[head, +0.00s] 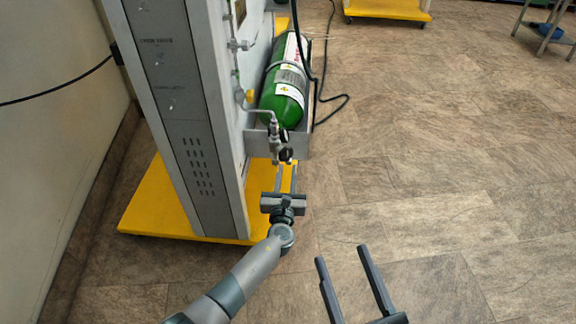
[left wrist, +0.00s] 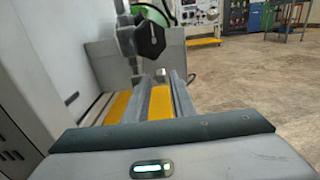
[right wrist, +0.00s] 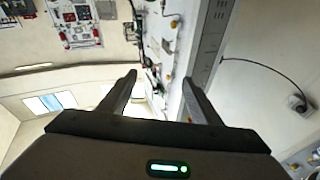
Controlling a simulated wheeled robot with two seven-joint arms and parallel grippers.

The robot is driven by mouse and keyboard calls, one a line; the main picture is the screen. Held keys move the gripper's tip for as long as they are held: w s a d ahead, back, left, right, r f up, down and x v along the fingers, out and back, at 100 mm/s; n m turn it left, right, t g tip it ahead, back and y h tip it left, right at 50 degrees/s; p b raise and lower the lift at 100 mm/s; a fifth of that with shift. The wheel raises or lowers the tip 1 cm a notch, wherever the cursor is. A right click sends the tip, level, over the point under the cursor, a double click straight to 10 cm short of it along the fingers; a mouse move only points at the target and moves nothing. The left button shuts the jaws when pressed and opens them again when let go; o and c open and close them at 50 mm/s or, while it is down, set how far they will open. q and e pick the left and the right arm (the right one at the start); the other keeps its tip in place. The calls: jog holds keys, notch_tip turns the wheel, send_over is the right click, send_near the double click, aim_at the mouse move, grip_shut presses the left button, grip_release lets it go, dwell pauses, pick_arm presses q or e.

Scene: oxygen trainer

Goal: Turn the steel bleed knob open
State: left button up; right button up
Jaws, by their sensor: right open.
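A steel valve assembly (head: 276,136) with dark knobs hangs at the lower front of the tall grey panel, before the green cylinder (head: 284,92). I cannot single out the steel bleed knob. A dark faceted knob (left wrist: 151,39) on a grey fitting shows large in the left wrist view. My left gripper (head: 286,166) is just below the valve assembly.
The grey panel (head: 180,110) stands on a yellow base (head: 150,205) left of my left arm. A grey bracket (head: 300,141) is beside the valve. A black hose (head: 325,60) loops right of the cylinder.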

aim_at(288, 163)
pick_arm(q)
jog(key=shift+w+b, duration=0.55)
jog(key=shift+w, duration=1.65)
pick_arm(e)
jog(key=shift+s+r+t+y, duration=0.2)
jog(key=shift+s+r+t, duration=0.25)
jog(key=shift+r, duration=0.25)
jog(key=shift+s+r+t+y, duration=0.2)
jog(key=shift+s+r+t, duration=0.25)
jog(key=shift+r, duration=0.3)
jog(key=shift+s+r+t+y, duration=0.2)
jog(key=shift+s+r+t, duration=0.25)
jog(key=shift+r, duration=0.25)
pick_arm(q)
grip_shut()
